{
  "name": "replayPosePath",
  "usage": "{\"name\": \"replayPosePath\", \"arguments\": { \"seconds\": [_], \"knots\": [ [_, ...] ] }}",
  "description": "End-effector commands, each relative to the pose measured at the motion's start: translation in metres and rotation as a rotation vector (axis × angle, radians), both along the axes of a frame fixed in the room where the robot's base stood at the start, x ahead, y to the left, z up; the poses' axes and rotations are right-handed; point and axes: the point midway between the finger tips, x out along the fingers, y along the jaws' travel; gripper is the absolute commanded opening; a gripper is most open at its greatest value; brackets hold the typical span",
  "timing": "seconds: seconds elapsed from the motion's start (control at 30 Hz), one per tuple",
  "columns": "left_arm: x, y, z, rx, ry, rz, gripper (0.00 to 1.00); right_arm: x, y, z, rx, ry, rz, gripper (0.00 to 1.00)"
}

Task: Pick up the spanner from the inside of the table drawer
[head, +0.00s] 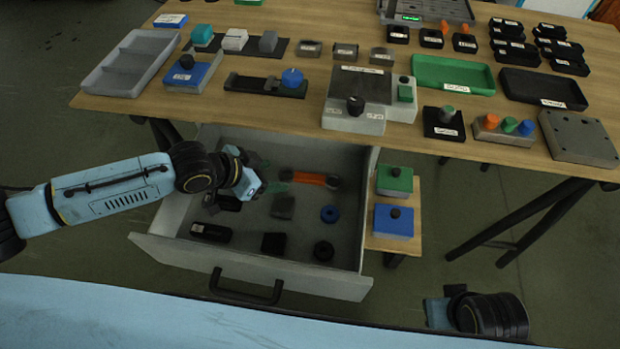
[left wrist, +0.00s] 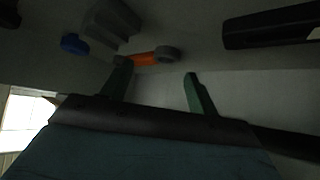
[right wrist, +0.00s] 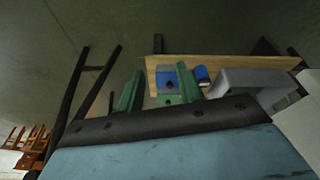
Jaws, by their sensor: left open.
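The spanner (head: 308,178), with an orange handle and grey ends, lies on the floor of the open table drawer (head: 172,215), toward its back. It also shows in the left wrist view (left wrist: 143,58), just beyond the fingertips. My left gripper (head: 279,181) reaches into the drawer from the left. Its green fingers are apart at the spanner's left end, with nothing seen between them; contact cannot be told. My right arm's wrist is low at the right in the head view. In the right wrist view the right gripper (right wrist: 158,84) has its fingers apart and empty.
The drawer also holds a blue ring (head: 329,214), a black round part (head: 323,250), a dark block (head: 273,243) and a black case (head: 211,232). The tabletop (head: 460,170) overhangs the drawer's back. A side shelf (head: 395,244) with green and blue boxes stands at the drawer's right.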

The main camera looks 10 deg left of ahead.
Motion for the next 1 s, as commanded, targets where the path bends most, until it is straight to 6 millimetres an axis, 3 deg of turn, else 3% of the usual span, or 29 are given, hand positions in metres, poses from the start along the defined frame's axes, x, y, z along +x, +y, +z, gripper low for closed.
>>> {"name": "replayPosePath", "arguments": {
  "seconds": [0.4, 0.77, 1.0],
  "knots": [
    [0.021, -0.016, -0.03, -0.001, -0.001, 0.0, 0.59, -0.008, 0.015, 0.053, 0.038, -0.047, -0.002, 0.36],
    [0.023, -0.019, -0.032, -0.001, -0.001, 0.0, 0.59, -0.01, 0.016, 0.062, 0.043, -0.055, -0.002, 0.36],
    [0.023, -0.019, -0.032, -0.001, 0.0, -0.001, 0.31, -0.01, 0.016, 0.062, 0.043, -0.055, -0.002, 0.36]
  ]
}}
